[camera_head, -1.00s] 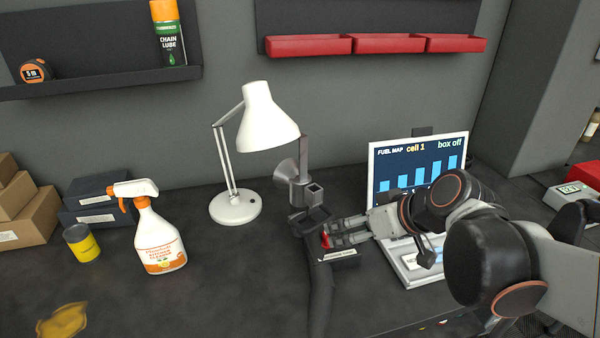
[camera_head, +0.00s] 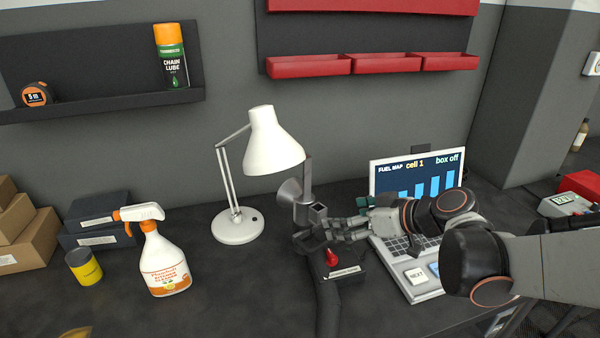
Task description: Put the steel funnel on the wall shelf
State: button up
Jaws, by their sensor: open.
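A grey flared cone (camera_head: 290,190), which looks like the steel funnel, shows beside a dark upright post in the middle of the bench, right of the lamp. I cannot tell how it is held there. My gripper (camera_head: 338,230) is open, pointing left, just right of and below the cone and the grey square-ended part (camera_head: 316,212) beside it. I cannot tell whether a finger touches anything. The dark wall shelf (camera_head: 110,106) is at upper left. It holds a tape measure at its left and a chain lube can at its right, with bare room between them.
A white desk lamp (camera_head: 272,142) stands left of the cone. A spray bottle (camera_head: 164,262), yellow can (camera_head: 84,267) and boxes (camera_head: 28,238) are at left. A laptop (camera_head: 412,270) lies under my arm. A red knob (camera_head: 332,257) is just below my gripper. Red bins (camera_head: 388,63) hang above.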

aim_at(305, 200)
jog(key=shift+n+t+y, duration=0.4)
jog(key=shift+n+y, duration=0.3)
jog(key=shift+y, duration=0.1)
jog(key=w+a, duration=0.1)
jog(key=w, duration=0.1)
jog(key=w+a+f, duration=0.1)
jog(key=w+a, duration=0.1)
jog(key=w, duration=0.1)
jog(key=w+a+f+b, duration=0.1)
jog(key=w+a, duration=0.1)
jog(key=w, duration=0.1)
jog(key=shift+a+f, duration=0.15)
jog(key=shift+f, duration=0.05)
jog(key=shift+b+x, duration=1.1)
jog(key=shift+x, duration=1.85)
jog(key=shift+a+r, duration=0.1)
jog(key=shift+r, duration=0.1)
grip_shut()
